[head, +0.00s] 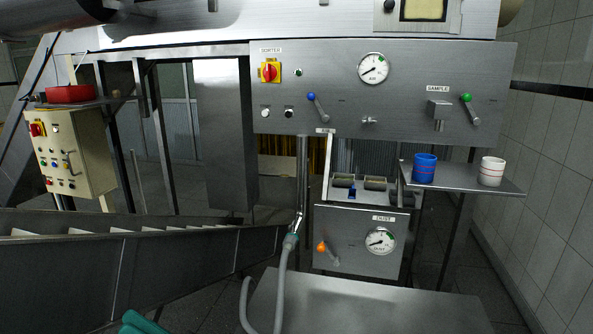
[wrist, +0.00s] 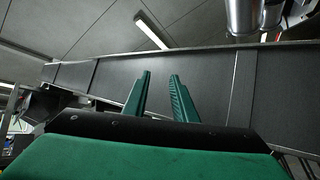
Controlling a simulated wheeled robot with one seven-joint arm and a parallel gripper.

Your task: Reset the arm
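My gripper (wrist: 160,98) shows in the wrist view with two green fingers standing apart and nothing between them. It points up toward grey metal panels and the ceiling, and touches nothing that I can see. In the head view only a small green piece of my arm (head: 143,323) shows at the bottom edge, left of centre. The fingers are not visible there.
A grey control panel (head: 330,100) spans the back, with a dust panel (head: 340,262) below it. A side shelf (head: 460,181) holds a blue cup (head: 424,168) and a white cup (head: 491,171). A conveyor (head: 130,265) fills the left. A hose (head: 283,285) hangs centrally.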

